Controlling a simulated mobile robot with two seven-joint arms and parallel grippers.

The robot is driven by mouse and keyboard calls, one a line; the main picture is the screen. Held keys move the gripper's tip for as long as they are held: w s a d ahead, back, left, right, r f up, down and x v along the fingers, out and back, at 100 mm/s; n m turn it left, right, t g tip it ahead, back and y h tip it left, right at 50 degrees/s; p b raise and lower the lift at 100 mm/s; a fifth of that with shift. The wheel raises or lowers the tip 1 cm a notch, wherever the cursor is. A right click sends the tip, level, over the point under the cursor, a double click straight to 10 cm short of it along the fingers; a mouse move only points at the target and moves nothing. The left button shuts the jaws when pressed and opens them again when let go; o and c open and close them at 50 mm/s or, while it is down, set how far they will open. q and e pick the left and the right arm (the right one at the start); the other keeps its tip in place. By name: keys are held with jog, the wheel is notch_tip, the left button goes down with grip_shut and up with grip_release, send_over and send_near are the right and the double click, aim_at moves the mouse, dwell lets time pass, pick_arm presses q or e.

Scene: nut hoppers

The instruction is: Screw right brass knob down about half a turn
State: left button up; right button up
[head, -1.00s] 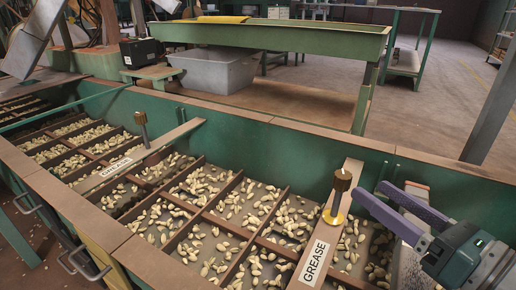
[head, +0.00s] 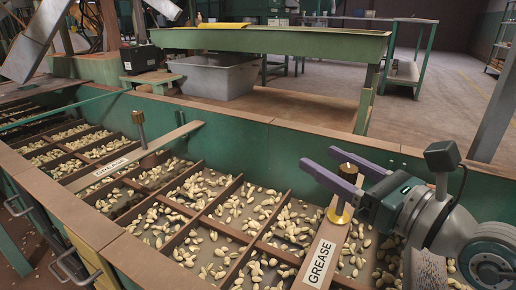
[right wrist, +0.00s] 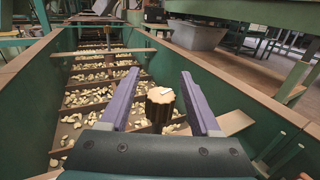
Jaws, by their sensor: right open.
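The right brass knob (head: 347,173) stands upright on a post above a brass collar (head: 338,216), on the crossbar (head: 322,250) labelled GREASE. My right gripper (head: 318,156) is open, with its two purple fingers on either side of the knob and reaching past it. In the right wrist view the knob (right wrist: 160,98) shows between the open fingers (right wrist: 160,72), with a visible gap to each finger. The lower post is partly hidden by the near finger in the head view. A second brass knob (head: 138,120) stands on the left crossbar (head: 135,158). My left gripper is not in view.
Divided hopper bins with nuts (head: 205,189) lie below the crossbars. The green hopper wall (head: 230,148) runs behind the knobs. A green table (head: 270,40) and a grey tub (head: 215,75) stand beyond it.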

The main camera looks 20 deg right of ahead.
grip_shut()
dwell(0.5)
